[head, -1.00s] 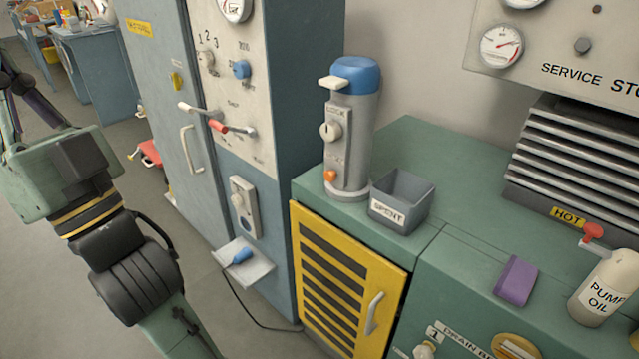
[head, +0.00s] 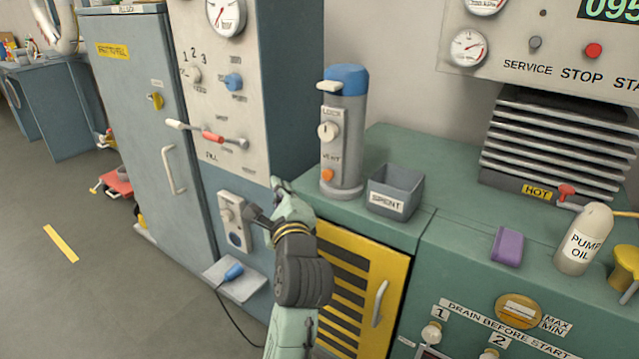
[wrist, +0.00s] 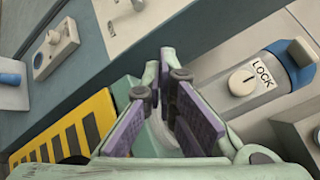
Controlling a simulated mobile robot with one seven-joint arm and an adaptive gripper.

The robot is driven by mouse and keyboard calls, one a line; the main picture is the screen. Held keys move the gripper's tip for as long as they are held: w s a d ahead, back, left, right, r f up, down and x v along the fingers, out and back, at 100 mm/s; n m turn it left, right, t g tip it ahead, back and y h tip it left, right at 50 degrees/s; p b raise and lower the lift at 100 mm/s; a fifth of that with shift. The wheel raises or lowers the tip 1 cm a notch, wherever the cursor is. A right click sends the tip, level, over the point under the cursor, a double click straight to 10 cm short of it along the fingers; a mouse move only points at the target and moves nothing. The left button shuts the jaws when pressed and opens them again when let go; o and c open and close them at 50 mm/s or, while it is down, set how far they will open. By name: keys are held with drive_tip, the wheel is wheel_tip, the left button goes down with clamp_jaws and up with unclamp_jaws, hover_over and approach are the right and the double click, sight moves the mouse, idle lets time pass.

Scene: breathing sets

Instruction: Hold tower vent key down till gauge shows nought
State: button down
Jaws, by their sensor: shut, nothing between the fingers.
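The tower (head: 343,135) is a grey upright cylinder with a blue cap, standing on the green counter. Its orange vent key (head: 327,175) sits low on the front, below the white lock knob (head: 328,131). In the wrist view the lock knob (wrist: 242,81) and blue cap (wrist: 293,62) show at the right; the vent key is not visible there. My gripper (head: 279,184) is left of the tower's foot and apart from it, in front of the blue cabinet. It is shut and empty; its purple-padded fingers (wrist: 160,85) show in the wrist view. A round gauge (head: 226,14) tops the cabinet panel; its reading is unclear.
A grey SPENT bin (head: 395,192) stands right of the tower. Levers (head: 205,133) stick out of the cabinet panel at the left. A slatted unit marked HOT (head: 550,150), a purple block (head: 507,246) and a pump oil bottle (head: 584,240) are farther right.

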sight(328, 175)
drive_tip(key=d+f, duration=0.1)
drive_tip(key=d+f+m, duration=0.1)
drive_tip(key=shift+f+m+g+h, duration=0.3)
drive_tip(key=shift+h, duration=0.1)
drive_tip(key=w+d+p, duration=0.2)
drive_tip(key=w+d, duration=0.3)
drive_tip(key=w, duration=0.2)
idle(1.6)
drive_tip(key=shift+w+d, duration=0.3)
drive_tip(key=shift+w, duration=0.05)
drive_tip(key=shift+w+d+p, duration=0.35)
drive_tip(key=shift+w+d, duration=0.05)
drive_tip(key=shift+w, duration=0.05)
idle(4.3)
